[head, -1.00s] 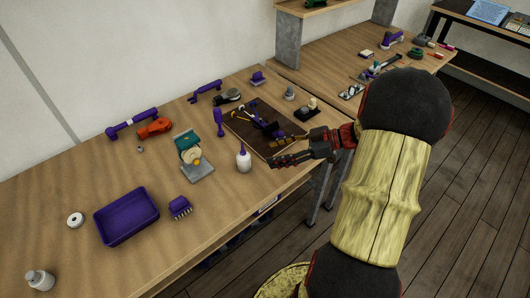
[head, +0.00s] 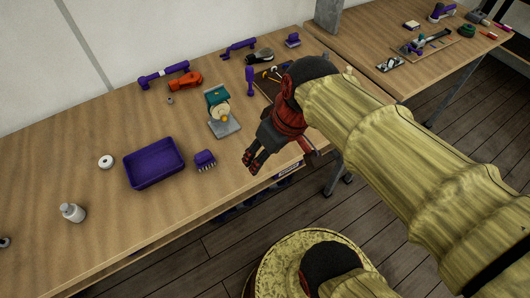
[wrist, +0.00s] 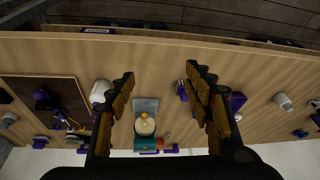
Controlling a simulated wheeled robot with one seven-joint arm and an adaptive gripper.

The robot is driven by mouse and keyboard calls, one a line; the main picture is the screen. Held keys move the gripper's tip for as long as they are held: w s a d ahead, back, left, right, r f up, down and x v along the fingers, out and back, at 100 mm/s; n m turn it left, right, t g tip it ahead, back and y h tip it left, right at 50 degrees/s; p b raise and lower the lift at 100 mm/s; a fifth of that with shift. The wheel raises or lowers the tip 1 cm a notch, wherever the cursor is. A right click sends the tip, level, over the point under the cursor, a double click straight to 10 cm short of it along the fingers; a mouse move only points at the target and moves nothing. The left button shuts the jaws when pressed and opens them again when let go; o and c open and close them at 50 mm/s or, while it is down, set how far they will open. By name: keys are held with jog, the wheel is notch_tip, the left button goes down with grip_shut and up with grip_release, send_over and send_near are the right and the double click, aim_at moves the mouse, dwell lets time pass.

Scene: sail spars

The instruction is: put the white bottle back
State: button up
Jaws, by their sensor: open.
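A second, larger white bottle (wrist: 101,92) shows beside one finger in the wrist view. In the head view my arm hides it. My gripper (head: 254,163) is open and empty, above the bench's front edge, right of the purple brush (head: 205,160). In the wrist view its fingers (wrist: 160,72) spread apart with the bench between and beyond them. It is well to the right of the small bottle.
A purple tray (head: 180,172), a white roll (head: 106,162) and a tape dispenser (head: 222,124) stand on the bench (head: 70,165). Tools lie along the back. A dark board (wrist: 70,84) bears small tools. Bare wood surrounds the small bottle.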

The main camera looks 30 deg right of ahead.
jog(key=shift+s+a+r+m+t+h, duration=0.3)
jog(key=shift+s+r+m+t, duration=0.1)
jog(key=shift+r+m+t, duration=0.25)
jog(key=shift+s+a+r+m+t+h, duration=0.2)
jog(key=shift+s+r+m+t+h, duration=0.2)
jog(key=shift+r, duration=0.3)
dwell(0.4)
